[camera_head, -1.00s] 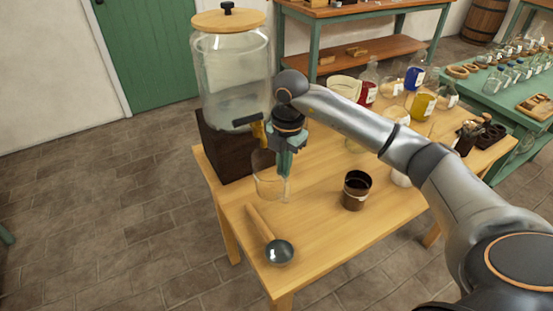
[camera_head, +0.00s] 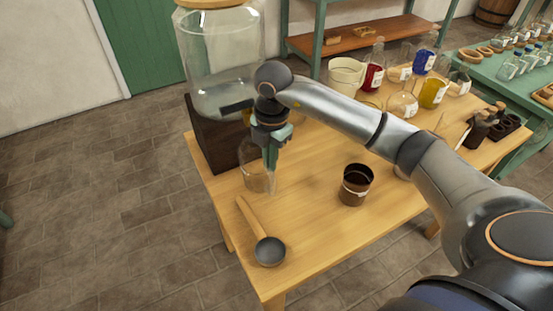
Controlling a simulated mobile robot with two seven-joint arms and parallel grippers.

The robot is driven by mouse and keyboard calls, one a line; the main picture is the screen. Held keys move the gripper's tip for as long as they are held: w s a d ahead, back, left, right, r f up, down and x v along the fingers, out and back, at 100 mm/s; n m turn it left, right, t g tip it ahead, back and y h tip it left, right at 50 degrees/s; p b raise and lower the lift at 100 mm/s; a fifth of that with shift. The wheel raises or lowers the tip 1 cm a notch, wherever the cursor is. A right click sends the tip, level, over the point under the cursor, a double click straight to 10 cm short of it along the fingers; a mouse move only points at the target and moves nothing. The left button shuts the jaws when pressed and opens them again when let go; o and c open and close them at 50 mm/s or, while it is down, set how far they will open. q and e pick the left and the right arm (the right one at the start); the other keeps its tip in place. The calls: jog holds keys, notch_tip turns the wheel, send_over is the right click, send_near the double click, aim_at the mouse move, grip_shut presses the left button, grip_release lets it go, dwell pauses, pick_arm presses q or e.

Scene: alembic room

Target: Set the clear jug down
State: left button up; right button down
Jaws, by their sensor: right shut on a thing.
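The clear jug (camera_head: 254,176) is at the left part of the wooden table (camera_head: 318,222), in front of the dispenser's dark stand. It looks upright, and its base appears at or very near the tabletop; I cannot tell whether it touches. My right gripper (camera_head: 270,160) points down at the jug's right side and is shut on it. The gripper's fingers hide part of the jug's rim and wall. My left gripper is not in view.
A large glass dispenser (camera_head: 220,65) stands on a dark block (camera_head: 214,142) behind the jug. A ladle (camera_head: 268,249) lies at the front left. A dark brown cup (camera_head: 355,185) stands to the right. Several bottles and jars fill the back right. The table's front middle is clear.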

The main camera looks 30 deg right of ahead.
jog(key=shift+f, duration=0.25)
jog(key=shift+r, duration=0.1)
jog(key=shift+f, duration=0.25)
jog(key=c, duration=1)
grip_release()
jog(key=r, duration=1.2)
jog(key=shift+s+d+r, duration=0.1)
jog(key=shift+s+r, duration=0.1)
jog(key=shift+s, duration=0.15)
